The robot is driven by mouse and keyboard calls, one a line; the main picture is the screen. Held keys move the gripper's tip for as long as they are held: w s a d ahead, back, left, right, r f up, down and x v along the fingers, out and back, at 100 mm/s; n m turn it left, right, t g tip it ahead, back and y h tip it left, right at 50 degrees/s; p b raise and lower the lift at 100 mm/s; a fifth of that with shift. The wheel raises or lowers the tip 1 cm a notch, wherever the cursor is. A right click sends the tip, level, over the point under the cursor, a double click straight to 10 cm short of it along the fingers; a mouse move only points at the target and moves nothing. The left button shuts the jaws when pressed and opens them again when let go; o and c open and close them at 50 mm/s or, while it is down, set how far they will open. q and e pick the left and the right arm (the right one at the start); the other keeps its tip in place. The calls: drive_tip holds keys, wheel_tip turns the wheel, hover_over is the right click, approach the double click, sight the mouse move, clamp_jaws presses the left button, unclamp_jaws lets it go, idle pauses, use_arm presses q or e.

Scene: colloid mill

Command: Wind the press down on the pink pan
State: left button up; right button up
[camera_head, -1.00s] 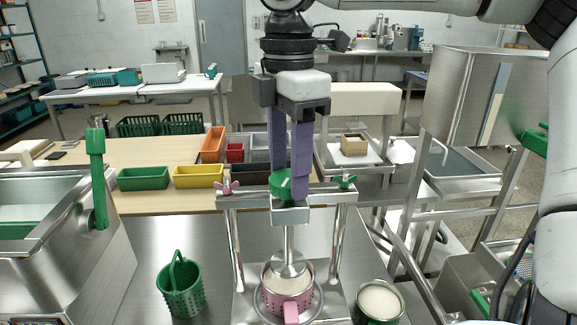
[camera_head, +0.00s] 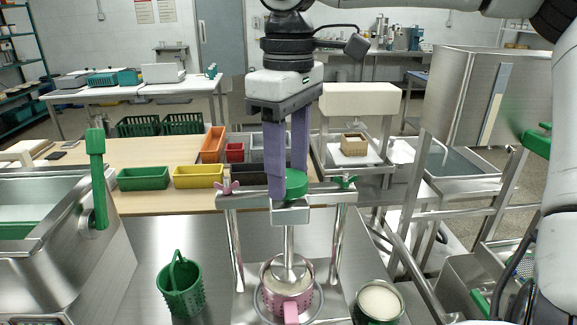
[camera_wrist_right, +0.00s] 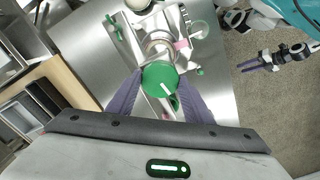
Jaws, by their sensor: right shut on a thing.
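The press stands on the steel table, with a steel crossbar (camera_head: 327,193) on two posts and a green knob (camera_head: 294,186) at its top middle. A steel screw and round plate (camera_head: 288,268) hang below the crossbar. The pink pan (camera_head: 291,304) sits under the plate, which is at or inside its mouth; contact with the contents I cannot tell. My right gripper (camera_head: 287,180) points down with purple fingers, shut on the green knob. In the right wrist view the knob (camera_wrist_right: 166,80) shows between the fingertips. My left gripper is not in the head view.
A green perforated basket (camera_head: 181,287) stands left of the press and a green can with pale contents (camera_head: 380,303) stands right. A steel tank with a green lever (camera_head: 97,180) is at far left. Coloured bins (camera_head: 199,176) lie behind.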

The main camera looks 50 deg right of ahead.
sight(289, 177)
drive_tip(key=m, duration=0.7)
drive_tip(key=shift+r, duration=0.1)
drive_tip(key=m, duration=0.7)
idle(0.3)
drive_tip(key=o, duration=1)
drive_tip(key=shift+o, duration=0.2)
wheel_tip(289, 177, up, 10)
drive_tip(key=shift+r, duration=0.15)
